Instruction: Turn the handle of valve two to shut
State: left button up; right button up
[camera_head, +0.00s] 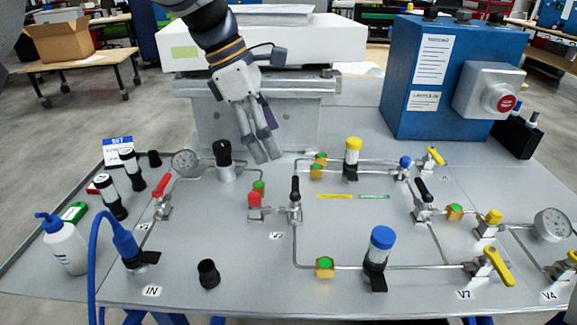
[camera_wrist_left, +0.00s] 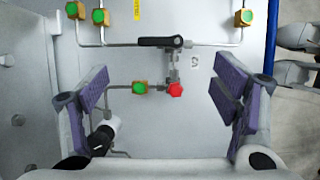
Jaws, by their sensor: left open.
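Valve two has a black lever handle (camera_head: 295,188) on a metal body (camera_head: 295,212), near the label V2 (camera_head: 277,236) in the middle of the panel. In the left wrist view, the black handle (camera_wrist_left: 160,42) lies along the horizontal pipe, pointing left from its pivot. A red knob (camera_wrist_left: 175,90) sits just below it, and the label V2 (camera_wrist_left: 194,60) is to the right. My left gripper (camera_head: 267,151) is open and empty, above the panel and behind valve two, touching nothing that I can see. Its purple fingers (camera_wrist_left: 163,92) stand wide apart. My right gripper is not seen.
A black-capped fitting (camera_head: 223,158) stands close left of my left gripper, with a gauge (camera_head: 185,163) and red-handled valve (camera_head: 160,190) further left. A yellow-capped cylinder (camera_head: 352,155) and blue-capped cylinder (camera_head: 379,250) stand to the right. A blue box (camera_head: 430,110) stands behind.

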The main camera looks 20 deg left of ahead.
aim_at(295, 186)
pick_arm(q)
jog(key=x, duration=1)
jog(key=shift+f, duration=0.1)
jog(key=c, duration=1.1)
